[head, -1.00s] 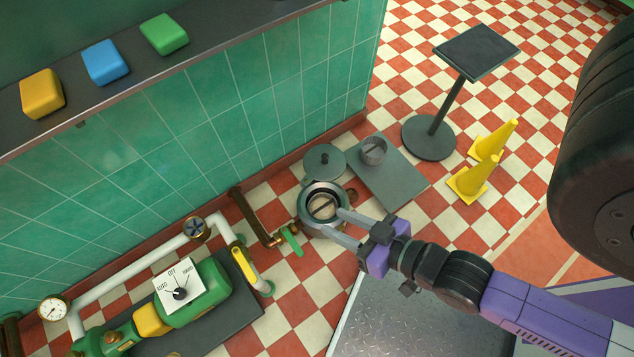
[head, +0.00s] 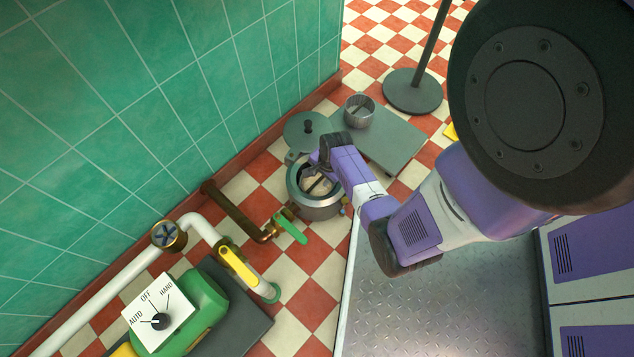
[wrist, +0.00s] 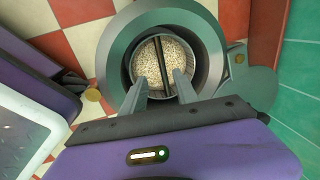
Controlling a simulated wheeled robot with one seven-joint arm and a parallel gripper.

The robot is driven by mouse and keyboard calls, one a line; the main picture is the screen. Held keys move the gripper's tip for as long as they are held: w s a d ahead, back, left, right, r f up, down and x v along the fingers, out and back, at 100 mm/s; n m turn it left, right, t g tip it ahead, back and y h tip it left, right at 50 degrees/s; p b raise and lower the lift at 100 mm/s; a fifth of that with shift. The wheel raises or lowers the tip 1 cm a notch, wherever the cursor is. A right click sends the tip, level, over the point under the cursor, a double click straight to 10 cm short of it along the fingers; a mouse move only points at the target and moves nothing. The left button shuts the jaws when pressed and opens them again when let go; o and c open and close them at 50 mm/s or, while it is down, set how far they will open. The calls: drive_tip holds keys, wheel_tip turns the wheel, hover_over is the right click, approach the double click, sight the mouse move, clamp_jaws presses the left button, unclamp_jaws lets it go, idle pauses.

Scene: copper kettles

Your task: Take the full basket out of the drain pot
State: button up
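The drain pot (head: 316,208) is a round grey metal pot standing open on the floor by the tiled wall. The full basket (wrist: 147,62) sits inside it, filled with pale speckled matter, with a dark bar (wrist: 163,63) across its top. My gripper (wrist: 162,86) is over the pot, pointing down. Its two fingers are apart, one on each side of the bar, with a gap showing between them. I cannot tell how deep the fingertips reach. In the head view my wrist hides part of the pot's opening.
The pot's lid (head: 302,136) lies off at the wall side. A second, empty-looking basket (head: 360,111) stands on a grey plate (head: 393,141) behind. A green-handled valve (head: 290,227) and brown pipe (head: 236,212) are left of the pot. Diamond-plate decking (head: 430,295) lies in front.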

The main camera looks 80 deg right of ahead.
sight(318, 180)
drive_tip(key=b+x, duration=0.3)
drive_tip(key=x, duration=0.2)
drive_tip(key=d+b+x, duration=0.1)
drive_tip(key=b+x, duration=0.1)
drive_tip(key=x, duration=0.1)
drive_tip(key=shift+b, duration=0.3)
drive_tip(key=shift+a, duration=0.1)
drive_tip(key=shift+c, duration=0.3)
clamp_jaws()
idle(0.9)
